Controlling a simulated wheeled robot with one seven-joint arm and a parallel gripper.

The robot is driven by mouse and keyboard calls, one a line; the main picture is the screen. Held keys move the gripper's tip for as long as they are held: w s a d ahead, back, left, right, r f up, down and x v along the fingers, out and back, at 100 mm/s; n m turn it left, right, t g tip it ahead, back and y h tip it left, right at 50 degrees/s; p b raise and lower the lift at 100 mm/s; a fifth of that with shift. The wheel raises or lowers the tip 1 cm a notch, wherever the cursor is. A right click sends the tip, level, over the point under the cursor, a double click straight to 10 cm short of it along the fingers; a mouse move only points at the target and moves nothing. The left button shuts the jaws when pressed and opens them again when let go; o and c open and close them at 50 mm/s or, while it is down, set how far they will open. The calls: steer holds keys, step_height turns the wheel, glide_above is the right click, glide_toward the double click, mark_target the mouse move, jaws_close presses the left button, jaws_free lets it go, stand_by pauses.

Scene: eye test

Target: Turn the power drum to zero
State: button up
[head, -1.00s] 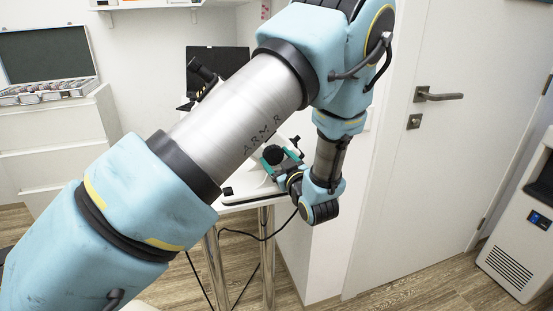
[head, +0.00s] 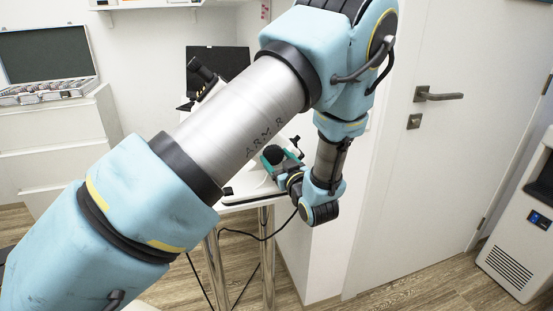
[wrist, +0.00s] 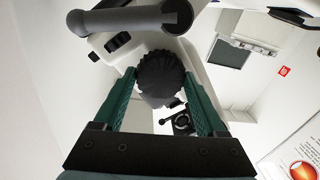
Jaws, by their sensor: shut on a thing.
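The power drum, a black ribbed knob (wrist: 160,75), sits on the side of a white instrument (wrist: 120,57) in the wrist view. The drum (head: 273,155) also shows in the head view, beside the instrument's white base (head: 247,186). My gripper (wrist: 160,84) has its two green fingers on either side of the drum and is shut on it. My gripper (head: 283,161) is partly covered by the drum and wrist in the head view. No scale or zero mark is readable. My arm hides much of the instrument in the head view.
The instrument stands on a small table with metal legs (head: 268,255). A black cable (head: 240,233) hangs below. A white door (head: 430,160) is at the right, drawers (head: 52,150) at the left.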

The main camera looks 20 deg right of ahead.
steer(key=m, duration=0.6)
steer(key=shift+f+p, duration=0.1)
steer(key=shift+p, duration=0.2)
steer(key=m, duration=0.3)
steer(key=m+h+p, duration=0.1)
steer(key=m, duration=0.2)
steer(key=shift+f+m+t, duration=0.1)
steer(key=shift+m+t, duration=0.3)
steer(key=o, duration=1.3)
steer(key=s+b, duration=0.1)
steer(key=s, duration=0.6)
steer(key=s+a+f+b, duration=0.1)
steer(key=s, duration=0.2)
steer(key=shift+s+b, duration=0.35)
steer(key=shift+s, duration=0.05)
